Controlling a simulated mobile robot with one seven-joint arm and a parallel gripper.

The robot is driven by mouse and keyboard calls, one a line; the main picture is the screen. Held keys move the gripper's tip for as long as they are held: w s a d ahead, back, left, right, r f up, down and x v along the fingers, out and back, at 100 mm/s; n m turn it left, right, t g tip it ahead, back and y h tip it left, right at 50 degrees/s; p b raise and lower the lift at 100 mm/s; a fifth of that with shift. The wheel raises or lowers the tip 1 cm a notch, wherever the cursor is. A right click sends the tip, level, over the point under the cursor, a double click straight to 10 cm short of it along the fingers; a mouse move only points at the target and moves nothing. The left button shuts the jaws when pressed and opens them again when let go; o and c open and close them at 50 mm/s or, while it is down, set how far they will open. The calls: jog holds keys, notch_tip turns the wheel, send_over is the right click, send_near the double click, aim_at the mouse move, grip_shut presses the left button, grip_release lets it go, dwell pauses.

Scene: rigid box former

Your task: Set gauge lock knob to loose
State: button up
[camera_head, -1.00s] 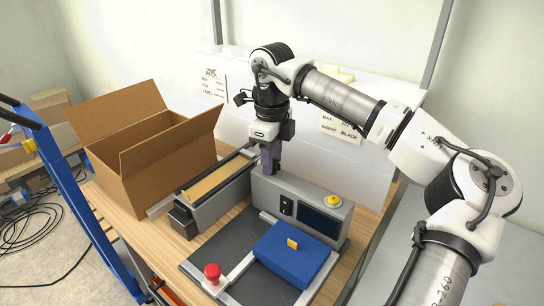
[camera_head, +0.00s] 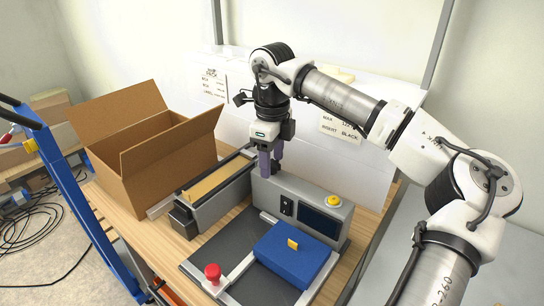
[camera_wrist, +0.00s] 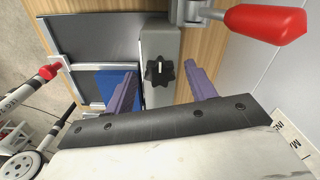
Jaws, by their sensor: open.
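The lobed black knob (camera_wrist: 160,72) with a white pointer mark sits on the grey machine housing in the wrist view. The pointer lies roughly along the picture's vertical. My gripper (camera_wrist: 162,91) is open, with one purple finger to the left of the knob and the other to the right, both apart from it. In the head view my gripper (camera_head: 271,165) points down over the back left end of the grey housing (camera_head: 262,192). There the knob is mostly hidden by the fingers. I cannot read any loose or locked label.
A red handle (camera_wrist: 265,22) on a metal bracket lies near the right finger's side. An open cardboard box (camera_head: 150,150) stands left.

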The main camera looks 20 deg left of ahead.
aim_at(272, 164)
notch_tip(272, 164, up, 14)
jog(key=b, duration=0.1)
dwell(0.4)
jog(key=shift+s+f, duration=0.1)
